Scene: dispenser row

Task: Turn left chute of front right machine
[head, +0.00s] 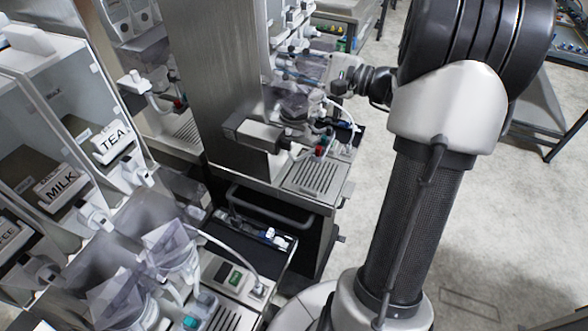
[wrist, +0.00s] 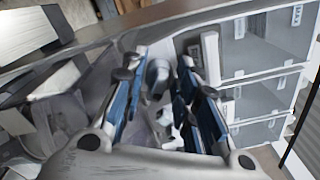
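My gripper (head: 292,76) reaches into the upper part of the far machine, right of a tall steel panel (head: 220,80) in the head view. In the wrist view my gripper (wrist: 159,66) is open, with its two blue-sided fingers apart. A white chute-like part (wrist: 158,78) shows between the fingers. I cannot tell whether they touch it, or which chute of the machine it is. In the head view, the gripper and my arm hide part of this machine. Below the gripper are clear funnels (head: 292,103) and a slotted drip tray (head: 317,177).
A nearer machine at left has canisters labelled TEA (head: 112,140) and MILK (head: 62,186), with white chutes (head: 95,215) and clear funnels (head: 170,248). In the wrist view, clear canisters (wrist: 262,45) stand close on the right. Open floor (head: 480,215) lies right of my arm.

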